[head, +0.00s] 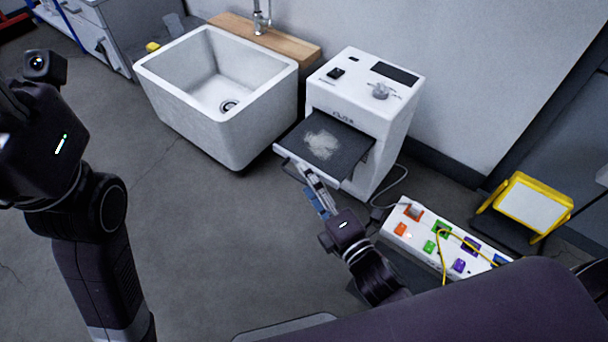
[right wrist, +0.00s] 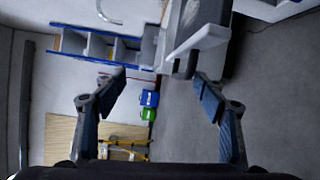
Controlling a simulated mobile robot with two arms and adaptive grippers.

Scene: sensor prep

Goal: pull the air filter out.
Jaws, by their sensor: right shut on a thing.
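The air filter (head: 319,141) is a dark grey panel with a pale dusty patch and a light front edge. It sticks well out of the front of the white machine (head: 367,113), with its rear end inside the slot. My right gripper (head: 308,180) is at the filter's front edge and shut on it. In the right wrist view the filter's light edge (right wrist: 203,40) shows beyond the fingertips, and the exact contact is hard to see.
A white sink (head: 170,105) with a wooden back ledge stands left of the machine. A power strip (head: 425,249) with colored switches and a yellow cable lies right of my right arm. A yellow-framed lamp (head: 535,203) is farther right. The floor in front is clear.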

